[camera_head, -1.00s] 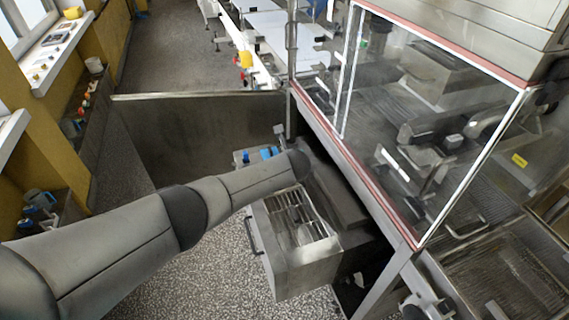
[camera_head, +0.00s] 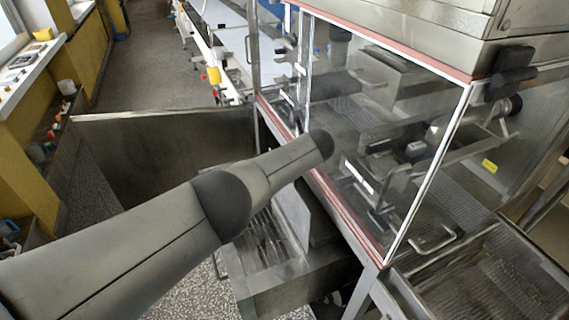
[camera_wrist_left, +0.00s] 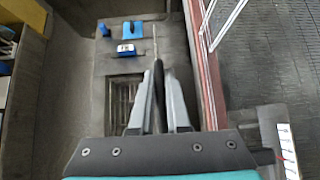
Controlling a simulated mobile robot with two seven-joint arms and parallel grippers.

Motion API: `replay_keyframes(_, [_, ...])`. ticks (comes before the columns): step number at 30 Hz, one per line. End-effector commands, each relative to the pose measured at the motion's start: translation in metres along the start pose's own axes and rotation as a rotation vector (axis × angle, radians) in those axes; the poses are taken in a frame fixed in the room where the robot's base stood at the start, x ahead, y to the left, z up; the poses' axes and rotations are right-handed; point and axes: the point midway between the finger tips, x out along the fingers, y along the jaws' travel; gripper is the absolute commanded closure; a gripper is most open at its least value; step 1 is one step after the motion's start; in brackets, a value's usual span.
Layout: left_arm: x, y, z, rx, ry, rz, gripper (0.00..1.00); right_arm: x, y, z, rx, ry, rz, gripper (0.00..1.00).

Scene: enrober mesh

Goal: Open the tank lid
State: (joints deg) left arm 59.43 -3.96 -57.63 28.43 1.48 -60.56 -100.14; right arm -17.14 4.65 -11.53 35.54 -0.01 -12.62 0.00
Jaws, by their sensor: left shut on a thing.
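The steel tank (camera_head: 285,285) stands below the glass-sided machine in the head view, with a grid (camera_head: 260,250) showing in its open top. The grid also shows in the wrist view (camera_wrist_left: 121,103). A grey panel, which looks like the tank lid (camera_head: 303,210), stands steeply along the tank's machine side. My left gripper (camera_wrist_left: 158,82) is shut on a dark, thin upright piece between its fingers; this looks like the lid's edge or handle, but I cannot tell which. In the head view my left arm hides that gripper. My right gripper is out of view.
The clear guard (camera_head: 385,130) with its red lower edge (camera_head: 345,215) is close on the arm's right. Blue fittings (camera_wrist_left: 133,29) sit on the tank's top beyond the fingers. A steel wall panel (camera_head: 150,150) stands behind the tank. Speckled floor lies left.

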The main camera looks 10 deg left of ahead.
Motion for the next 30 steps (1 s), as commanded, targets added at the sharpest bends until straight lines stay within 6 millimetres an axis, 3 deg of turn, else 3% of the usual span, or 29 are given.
replay_keyframes(19, [0.0008,-0.005,-0.001,0.002,0.001,-0.003,1.0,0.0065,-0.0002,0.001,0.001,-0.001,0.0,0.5])
replay_keyframes(20, [0.0008,-0.005,-0.001,0.002,0.001,-0.003,0.82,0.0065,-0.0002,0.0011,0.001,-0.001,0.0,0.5])
replay_keyframes(21, [0.0007,-0.005,-0.001,0.002,0.001,-0.003,0.77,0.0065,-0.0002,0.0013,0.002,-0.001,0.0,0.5])
replay_keyframes(27, [0.0005,-0.005,-0.0008,0.002,0.001,-0.003,0.56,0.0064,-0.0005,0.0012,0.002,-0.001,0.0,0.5])
replay_keyframes(30, [0.0004,-0.005,-0.0007,0.002,0.001,-0.002,0.56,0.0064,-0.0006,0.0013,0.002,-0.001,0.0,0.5])
